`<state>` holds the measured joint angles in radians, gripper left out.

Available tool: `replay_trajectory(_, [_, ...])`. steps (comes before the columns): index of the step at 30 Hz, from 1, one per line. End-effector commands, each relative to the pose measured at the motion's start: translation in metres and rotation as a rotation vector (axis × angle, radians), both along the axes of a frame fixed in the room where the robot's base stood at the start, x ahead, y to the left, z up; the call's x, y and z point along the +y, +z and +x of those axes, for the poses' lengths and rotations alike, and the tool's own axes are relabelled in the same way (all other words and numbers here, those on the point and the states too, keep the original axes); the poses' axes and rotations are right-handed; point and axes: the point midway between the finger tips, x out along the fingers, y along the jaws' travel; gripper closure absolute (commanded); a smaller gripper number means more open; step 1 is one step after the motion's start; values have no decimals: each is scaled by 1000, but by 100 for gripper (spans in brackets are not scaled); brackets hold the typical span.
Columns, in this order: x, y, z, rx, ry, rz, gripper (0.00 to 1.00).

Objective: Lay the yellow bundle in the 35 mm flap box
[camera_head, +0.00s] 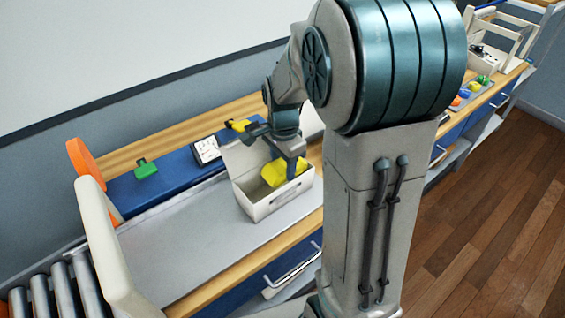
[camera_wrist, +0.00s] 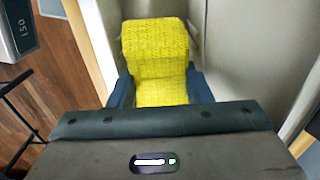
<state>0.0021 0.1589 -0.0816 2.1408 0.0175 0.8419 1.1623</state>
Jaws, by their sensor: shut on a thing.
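The yellow bundle (camera_head: 275,174) is a coarse woven or knitted block, seen inside the pale open-topped flap box (camera_head: 271,208). Its raised flap leans at the box's back left. In the wrist view the bundle (camera_wrist: 158,48) sits between the two blue fingers of my gripper (camera_wrist: 160,88), which is shut on it. In the head view my gripper (camera_head: 290,168) reaches down into the box from above. Whether the bundle touches the box floor is hidden. I cannot read a 35 mm mark on the box.
The box stands on a grey worktop (camera_head: 195,250). A green block (camera_head: 146,169) and an orange ring-like piece (camera_head: 84,158) are at left. A white label card (camera_head: 206,150) stands behind the box. Metal rollers (camera_head: 65,290) lie at lower left. The worktop left of the box is clear.

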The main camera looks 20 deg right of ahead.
Motion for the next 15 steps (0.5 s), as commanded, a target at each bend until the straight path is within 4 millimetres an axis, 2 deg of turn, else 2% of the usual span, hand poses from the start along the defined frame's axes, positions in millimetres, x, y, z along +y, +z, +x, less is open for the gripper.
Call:
replay_trajectory(4, [0, -2, 0, 0, 0, 0, 78])
replay_trajectory(5, [0, -2, 0, 0, 0, 0, 49])
replay_trajectory(6, [0, -2, 0, 0, 0, 0, 46])
replay_trajectory(15, [0, 0, 0, 0, 0, 0, 46])
